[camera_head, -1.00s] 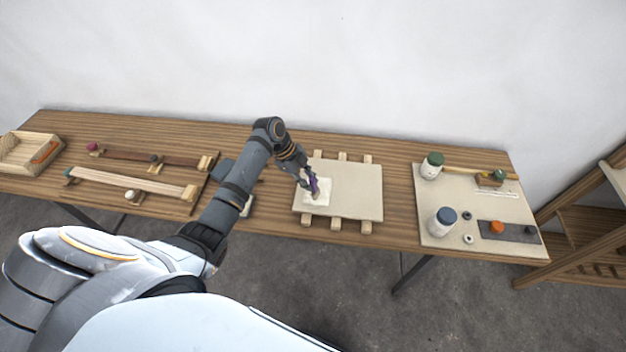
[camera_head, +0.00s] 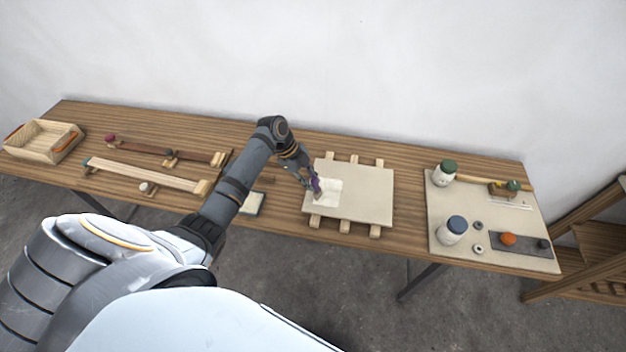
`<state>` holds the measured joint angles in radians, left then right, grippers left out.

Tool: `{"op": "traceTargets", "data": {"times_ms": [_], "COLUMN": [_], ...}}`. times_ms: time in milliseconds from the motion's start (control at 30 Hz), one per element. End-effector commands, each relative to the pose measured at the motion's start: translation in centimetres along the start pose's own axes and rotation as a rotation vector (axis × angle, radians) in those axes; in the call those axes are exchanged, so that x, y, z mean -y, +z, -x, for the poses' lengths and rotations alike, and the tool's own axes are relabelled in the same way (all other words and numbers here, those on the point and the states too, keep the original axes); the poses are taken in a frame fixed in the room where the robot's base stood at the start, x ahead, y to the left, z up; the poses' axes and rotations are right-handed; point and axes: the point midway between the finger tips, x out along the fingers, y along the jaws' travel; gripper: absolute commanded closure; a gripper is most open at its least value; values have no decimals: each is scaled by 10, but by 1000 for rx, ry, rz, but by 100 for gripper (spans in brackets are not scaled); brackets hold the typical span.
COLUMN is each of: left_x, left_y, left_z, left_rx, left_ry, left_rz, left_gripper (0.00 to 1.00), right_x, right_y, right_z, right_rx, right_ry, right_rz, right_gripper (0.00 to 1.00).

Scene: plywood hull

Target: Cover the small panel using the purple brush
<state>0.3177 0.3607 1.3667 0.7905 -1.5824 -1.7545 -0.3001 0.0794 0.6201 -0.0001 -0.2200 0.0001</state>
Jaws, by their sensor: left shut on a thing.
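The small panel (camera_head: 368,190) is a pale beige board lying flat on wooden slats in the middle of the bench. A lighter, whitish patch (camera_head: 331,194) covers part of its left side. My left gripper (camera_head: 314,184) is shut on the purple brush (camera_head: 317,187), over the left part of the panel at this patch. The brush's tip is at or just above the panel; I cannot tell whether it touches. The gripper and brush hide a little of the panel's left edge. My right gripper is not in view.
Wooden strips (camera_head: 150,174) and a wooden tray (camera_head: 43,142) lie on the left. A small pad (camera_head: 252,204) lies near the front edge beside my arm.

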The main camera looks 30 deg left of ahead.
Motion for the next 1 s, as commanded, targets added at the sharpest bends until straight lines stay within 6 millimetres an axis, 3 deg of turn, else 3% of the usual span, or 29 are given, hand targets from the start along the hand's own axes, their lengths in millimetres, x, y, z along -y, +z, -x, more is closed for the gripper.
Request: {"op": "traceTargets", "data": {"times_ms": [200,567,1000], "left_x": [-6,-5,5], "left_y": [11,10,-10], "left_z": [5,8,52], "left_rx": [2,0,0], "left_ry": [3,2,0], "left_rz": [1,1,0], "left_gripper": [100,100,100], "right_x": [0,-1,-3], "right_y": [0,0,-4], "right_z": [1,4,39], "right_rx": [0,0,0], "right_ry": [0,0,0], "right_rz": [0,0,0], "right_gripper": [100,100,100]}}
